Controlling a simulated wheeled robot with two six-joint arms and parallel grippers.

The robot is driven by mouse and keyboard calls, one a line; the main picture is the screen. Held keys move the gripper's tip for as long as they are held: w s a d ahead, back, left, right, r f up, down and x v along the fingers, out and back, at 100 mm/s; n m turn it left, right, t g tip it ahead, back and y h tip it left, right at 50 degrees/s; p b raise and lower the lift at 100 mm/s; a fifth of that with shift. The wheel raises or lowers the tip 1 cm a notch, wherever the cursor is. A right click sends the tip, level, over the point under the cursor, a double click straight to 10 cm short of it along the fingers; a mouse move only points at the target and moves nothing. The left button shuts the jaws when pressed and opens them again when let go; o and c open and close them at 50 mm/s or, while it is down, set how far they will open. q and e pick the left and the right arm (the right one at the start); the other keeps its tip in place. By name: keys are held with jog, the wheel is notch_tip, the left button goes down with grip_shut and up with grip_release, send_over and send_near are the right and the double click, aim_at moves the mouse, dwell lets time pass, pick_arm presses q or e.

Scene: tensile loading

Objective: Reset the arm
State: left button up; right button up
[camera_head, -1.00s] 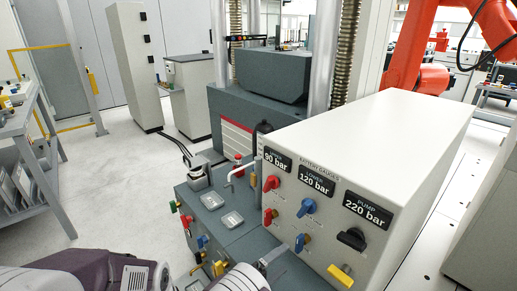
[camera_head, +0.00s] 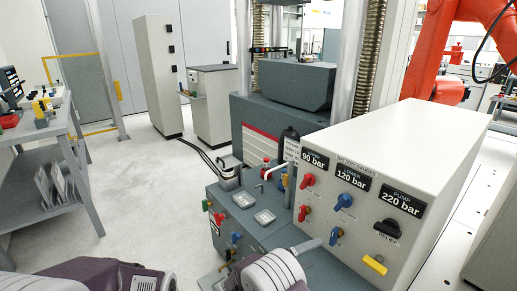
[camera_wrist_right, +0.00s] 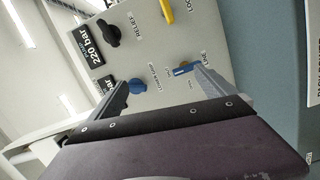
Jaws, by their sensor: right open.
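My right gripper (camera_head: 272,252) is low in the head view, in front of the control panel (camera_head: 440,130). In the right wrist view its two fingers (camera_wrist_right: 165,88) stand wide apart with nothing between them. The panel's blue knob (camera_wrist_right: 136,86) and black knob (camera_wrist_right: 110,33) show beyond the fingers; I see no contact with them. Purple and grey parts of my left arm (camera_head: 105,275) show at the bottom left of the head view. The left gripper's fingers are not visible.
The panel carries red, blue, black and yellow controls. A grey bench (camera_head: 225,205) with small trays and coloured valves stands left of it. The testing machine (camera_head: 262,135) is behind. A grey shelf table (camera_head: 85,170) stands at far left, with clear floor between.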

jog(key=s+d+r+m+g+y, duration=0.2)
jog(key=s+d+r+m+g, duration=0.1)
jog(key=s+d+g, duration=0.4)
jog(key=s+d+r+m+g+y, duration=0.1)
jog(key=s+d+r+m+g, duration=0.15)
jog(key=s+d+m, duration=0.4)
jog(key=s+a+f+n+y, duration=0.25)
jog(key=s+f+y, duration=0.25)
jog(key=s+y, duration=0.4)
jog(key=s+a+f+n+t+y, duration=0.15)
jog(key=a+f+y, duration=0.25)
jog(key=a, duration=0.5)
notch_tip(320, 180, up, 21)
jog(key=w+n+t+p, duration=0.1)
jog(key=w+p, duration=0.1)
jog(key=p, duration=1.8)
jog(key=shift+f, duration=0.15)
